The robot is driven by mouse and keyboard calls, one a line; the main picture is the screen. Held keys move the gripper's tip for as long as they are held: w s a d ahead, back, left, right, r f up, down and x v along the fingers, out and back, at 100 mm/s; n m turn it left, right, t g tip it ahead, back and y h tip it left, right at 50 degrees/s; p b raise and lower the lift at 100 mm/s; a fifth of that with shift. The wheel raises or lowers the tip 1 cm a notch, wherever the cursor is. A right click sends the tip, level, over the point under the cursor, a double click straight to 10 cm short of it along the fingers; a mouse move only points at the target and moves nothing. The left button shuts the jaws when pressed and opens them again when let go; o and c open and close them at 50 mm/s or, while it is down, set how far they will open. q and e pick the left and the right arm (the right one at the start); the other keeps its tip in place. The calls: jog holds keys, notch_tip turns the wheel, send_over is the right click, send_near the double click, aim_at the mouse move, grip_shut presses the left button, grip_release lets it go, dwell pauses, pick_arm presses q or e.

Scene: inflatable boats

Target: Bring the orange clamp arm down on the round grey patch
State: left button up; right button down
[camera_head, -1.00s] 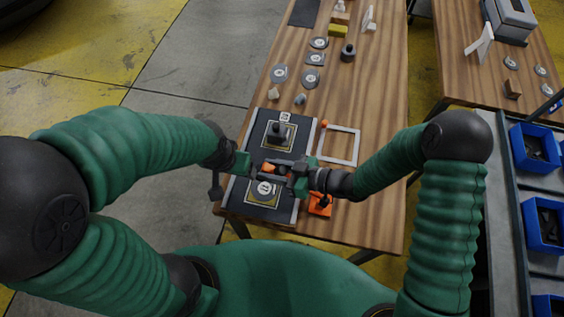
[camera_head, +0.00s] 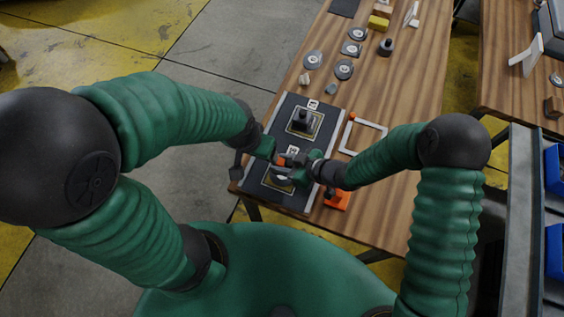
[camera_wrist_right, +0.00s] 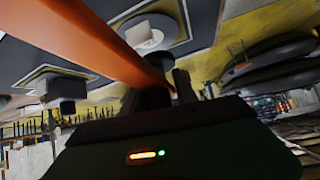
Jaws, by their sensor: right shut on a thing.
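The orange clamp arm shows as a long orange bar (camera_wrist_right: 85,40) in the right wrist view, running from upper left to my right gripper (camera_wrist_right: 168,84). My right gripper (camera_head: 284,164) is shut on it, over the near half of the dark board (camera_head: 318,152). The clamp's orange base (camera_head: 338,200) is at the board's right edge. The round grey patch (camera_head: 278,178) lies on the near square, partly covered by my right gripper; a round grey piece with a white top (camera_wrist_right: 150,35) shows beside the bar in the wrist view. My left gripper (camera_head: 272,152) is at the board's left side, its jaws unclear.
A black knobbed block (camera_head: 303,119) stands on the board's far square. A white frame (camera_head: 363,137) lies to the right. Several grey discs (camera_head: 344,69) and small blocks lie farther back. Bare wood (camera_head: 400,95) is free at the right.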

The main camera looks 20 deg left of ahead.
jog(key=shift+w+d, duration=0.15)
jog(key=shift+w, duration=0.2)
jog(key=c, duration=1.2)
grip_release()
pick_arm(q)
jog(key=shift+w+f, duration=0.1)
jog(key=shift+w, duration=0.25)
pick_arm(e)
jog(key=shift+o, duration=0.3)
jog(key=shift+w, duration=0.1)
pick_arm(q)
jog(key=shift+s, duration=0.15)
pick_arm(e)
jog(key=shift+s, duration=0.2)
pick_arm(q)
jog(key=shift+p+v, duration=0.85)
pick_arm(e)
jog(key=v, duration=1.6)
jog(key=shift+d+r, duration=0.15)
jog(key=shift+d, duration=0.15)
pick_arm(q)
jog(key=shift+w, duration=0.25)
